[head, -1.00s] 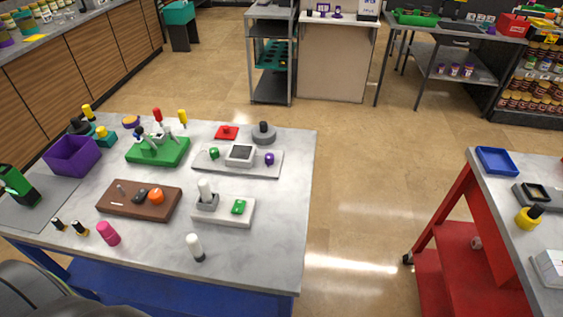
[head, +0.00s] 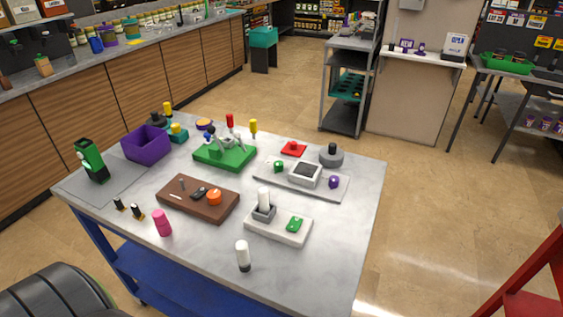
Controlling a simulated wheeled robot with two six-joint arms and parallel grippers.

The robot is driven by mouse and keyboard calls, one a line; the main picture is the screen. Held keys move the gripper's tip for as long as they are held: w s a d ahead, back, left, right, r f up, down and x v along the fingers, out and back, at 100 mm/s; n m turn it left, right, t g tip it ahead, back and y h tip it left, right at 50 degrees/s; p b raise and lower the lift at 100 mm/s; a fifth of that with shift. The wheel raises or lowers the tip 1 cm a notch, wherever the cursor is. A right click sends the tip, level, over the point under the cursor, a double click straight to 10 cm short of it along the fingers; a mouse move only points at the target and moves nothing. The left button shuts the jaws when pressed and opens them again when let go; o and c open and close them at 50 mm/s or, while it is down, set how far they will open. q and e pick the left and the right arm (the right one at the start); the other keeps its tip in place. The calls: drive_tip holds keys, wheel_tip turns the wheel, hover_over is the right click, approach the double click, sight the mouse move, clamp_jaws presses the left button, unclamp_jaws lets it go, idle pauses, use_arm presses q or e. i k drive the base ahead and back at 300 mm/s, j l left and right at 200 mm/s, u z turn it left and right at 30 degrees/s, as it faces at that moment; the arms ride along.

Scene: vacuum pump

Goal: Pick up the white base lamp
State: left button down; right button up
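A white base (head: 265,232) lies flat at the front right of the grey-topped table. A grey holder (head: 264,212) stands on its left part with an upright white cylinder (head: 264,195) in it, which looks like the lamp. A green piece (head: 294,224) sits on the base's right part. A separate white cylinder with a black lower end (head: 242,253) stands near the table's front edge. Neither of my grippers is in view.
The table (head: 362,205) also bears a brown block (head: 182,203), a pink cylinder (head: 162,222), a green base (head: 224,155), a light grey plate (head: 325,191) and a purple bin (head: 146,143). Open floor lies to its right. A red frame (head: 530,270) is at the lower right.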

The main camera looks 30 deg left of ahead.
sight(263, 192)
drive_tip(key=u, duration=1.15)
drive_tip(key=l+u, duration=0.3)
drive_tip(key=l, duration=0.3)
drive_tip(key=l+u, duration=0.35)
drive_tip(key=l, duration=0.3)
drive_tip(key=k+l+u, duration=0.1)
drive_tip(key=l+u, duration=0.2)
drive_tip(key=l, duration=0.25)
